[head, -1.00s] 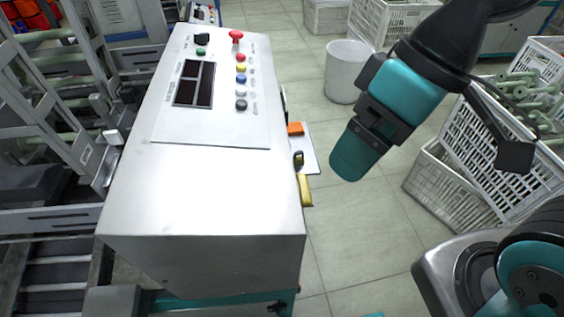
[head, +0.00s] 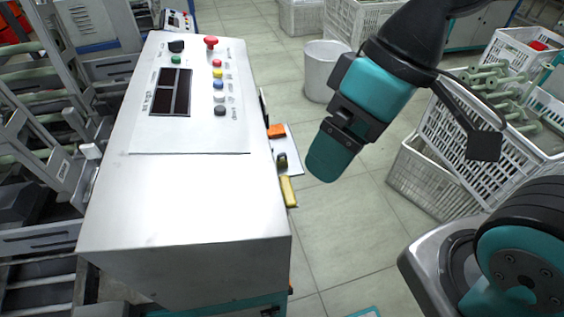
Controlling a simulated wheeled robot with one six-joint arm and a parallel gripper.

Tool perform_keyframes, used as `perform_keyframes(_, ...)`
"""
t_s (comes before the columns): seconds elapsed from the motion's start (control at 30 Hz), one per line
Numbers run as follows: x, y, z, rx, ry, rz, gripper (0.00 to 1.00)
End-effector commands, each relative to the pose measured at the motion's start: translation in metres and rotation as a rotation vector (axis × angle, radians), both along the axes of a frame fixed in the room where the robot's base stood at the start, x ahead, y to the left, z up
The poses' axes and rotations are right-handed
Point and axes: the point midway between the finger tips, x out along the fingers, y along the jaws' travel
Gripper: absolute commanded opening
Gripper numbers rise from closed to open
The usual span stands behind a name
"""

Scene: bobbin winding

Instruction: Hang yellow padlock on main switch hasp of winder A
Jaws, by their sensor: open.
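A yellow piece (head: 288,191) shows on the right side of the grey machine cabinet (head: 180,205), below a small black part (head: 281,161). I cannot tell whether it is the padlock or part of the switch. An orange piece (head: 276,131) sits farther back by a pale plate (head: 292,150). The hasp cannot be made out. My gripper (head: 325,165), teal below a dark joint, hangs to the right of the cabinet, apart from the yellow piece. It is open, and I see nothing held, though its fingers show poorly from this angle.
The cabinet top carries a dark display (head: 171,92), several coloured buttons and a red mushroom button (head: 211,42). A white bin (head: 324,68) stands behind my gripper. White crates (head: 432,180) with green bobbins stand at the right. The tiled floor between is clear.

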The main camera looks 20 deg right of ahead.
Motion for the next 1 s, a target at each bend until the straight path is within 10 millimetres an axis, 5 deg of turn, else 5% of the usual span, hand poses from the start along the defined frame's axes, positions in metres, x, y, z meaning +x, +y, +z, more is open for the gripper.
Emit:
perform_keyframes(0.27, 0.000, 0.000, 0.000, 0.000, 0.000, 0.000, 0.96)
perform_keyframes(0.4, 0.001, -0.001, -0.010, -0.002, 0.000, -0.007, 0.66)
perform_keyframes(0.47, 0.004, -0.002, -0.024, -0.003, -0.001, -0.018, 0.66)
perform_keyframes(1.0, 0.054, -0.042, -0.255, -0.076, -0.032, -0.271, 0.66)
